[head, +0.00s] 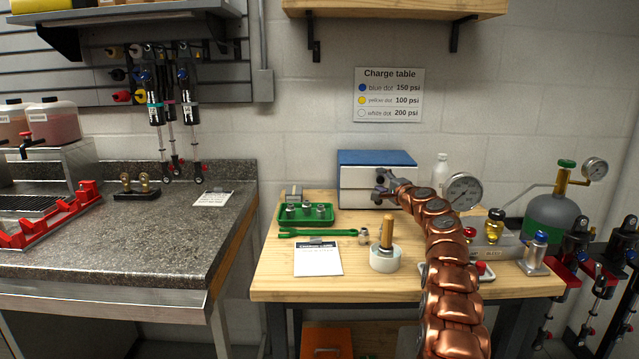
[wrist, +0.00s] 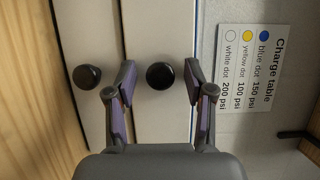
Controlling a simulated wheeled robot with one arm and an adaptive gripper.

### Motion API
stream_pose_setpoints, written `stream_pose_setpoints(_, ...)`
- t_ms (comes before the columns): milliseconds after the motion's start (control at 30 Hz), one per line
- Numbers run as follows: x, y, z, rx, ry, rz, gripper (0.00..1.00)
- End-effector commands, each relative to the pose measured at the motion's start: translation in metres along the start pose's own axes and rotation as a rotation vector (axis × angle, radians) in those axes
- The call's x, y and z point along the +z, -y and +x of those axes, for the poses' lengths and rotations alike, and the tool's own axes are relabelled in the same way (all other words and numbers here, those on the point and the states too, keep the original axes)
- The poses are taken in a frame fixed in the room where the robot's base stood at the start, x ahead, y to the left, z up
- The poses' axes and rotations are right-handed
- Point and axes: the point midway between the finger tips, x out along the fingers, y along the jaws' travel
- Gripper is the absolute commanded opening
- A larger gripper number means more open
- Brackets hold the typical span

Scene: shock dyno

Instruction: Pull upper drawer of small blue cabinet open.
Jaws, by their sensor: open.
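The small cabinet with a blue top (head: 375,158) and pale drawer fronts stands at the back of the wooden bench. In the wrist view, turned sideways, the upper drawer's dark round knob (wrist: 160,76) and the lower drawer's knob (wrist: 88,77) show. Both drawers look closed. My gripper (wrist: 160,66) is open, with one finger on each side of the upper knob and visible gaps to both. I cannot tell how deep the knob sits between the fingers. In the head view, my gripper (head: 383,185) is in front of the cabinet and the knobs are hidden or too small.
A white bottle (head: 440,172) and gauge (head: 464,191) stand right.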

Motion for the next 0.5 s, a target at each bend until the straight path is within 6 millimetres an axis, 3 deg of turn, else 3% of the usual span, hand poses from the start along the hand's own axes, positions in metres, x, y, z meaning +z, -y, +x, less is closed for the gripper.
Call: stream_pose_setpoints(500, 0.002, -0.001, -0.024, -0.003, 0.000, 0.001, 0.53)
